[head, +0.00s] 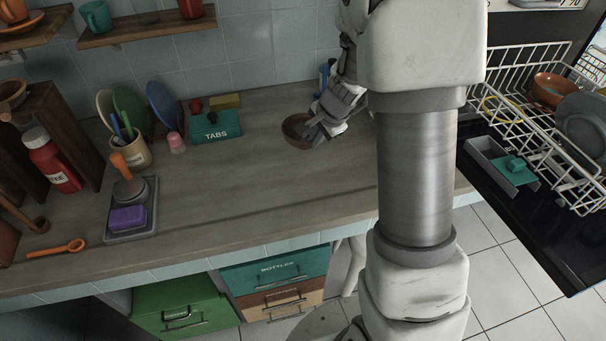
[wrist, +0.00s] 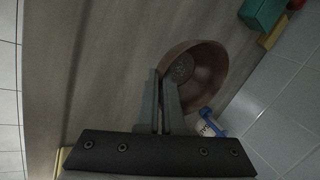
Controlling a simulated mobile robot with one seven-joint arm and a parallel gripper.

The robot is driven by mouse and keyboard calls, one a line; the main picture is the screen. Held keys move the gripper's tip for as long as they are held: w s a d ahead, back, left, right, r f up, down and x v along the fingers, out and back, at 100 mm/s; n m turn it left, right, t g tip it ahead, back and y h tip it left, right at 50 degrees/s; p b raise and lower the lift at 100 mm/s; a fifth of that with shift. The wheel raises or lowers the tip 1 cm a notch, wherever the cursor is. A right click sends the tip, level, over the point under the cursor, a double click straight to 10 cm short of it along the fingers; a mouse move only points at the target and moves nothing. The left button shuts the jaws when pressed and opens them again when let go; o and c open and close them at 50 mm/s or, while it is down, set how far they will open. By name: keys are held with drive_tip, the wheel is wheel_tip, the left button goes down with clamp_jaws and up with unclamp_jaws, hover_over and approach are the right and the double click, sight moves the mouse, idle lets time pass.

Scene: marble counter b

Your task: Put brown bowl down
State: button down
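The brown bowl (head: 291,126) is at the back middle of the counter, below my gripper (head: 313,131). In the wrist view, the bowl (wrist: 209,68) shows its open inside, with a dark round mark at the bottom. My gripper's fingers (wrist: 160,76) are close together at the bowl's near rim, one outside and one inside, shut on the wall. The bowl is at or just above the counter top (head: 240,185); I cannot tell if it touches. My gripper hides part of the bowl in the head view.
A teal TABS box (head: 215,126) stands left of the bowl, with a yellow sponge (head: 225,101) behind it. A blue-and-white bottle (wrist: 210,125) is close to the bowl by the tiled wall. The counter in front is clear. A dish rack (head: 530,100) stands at right.

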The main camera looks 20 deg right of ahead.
drive_tip(key=s+a+f, duration=0.1)
drive_tip(key=s+a+f+b, duration=0.1)
drive_tip(key=s+a+f, duration=0.1)
drive_tip(key=shift+s+a, duration=0.25)
drive_tip(key=shift+f+b, duration=1.4)
drive_tip(key=shift+f, duration=0.65)
drive_tip(key=shift+f, duration=0.15)
drive_tip(key=c, duration=1.1)
unclamp_jaws()
drive_tip(key=shift+o, duration=0.2)
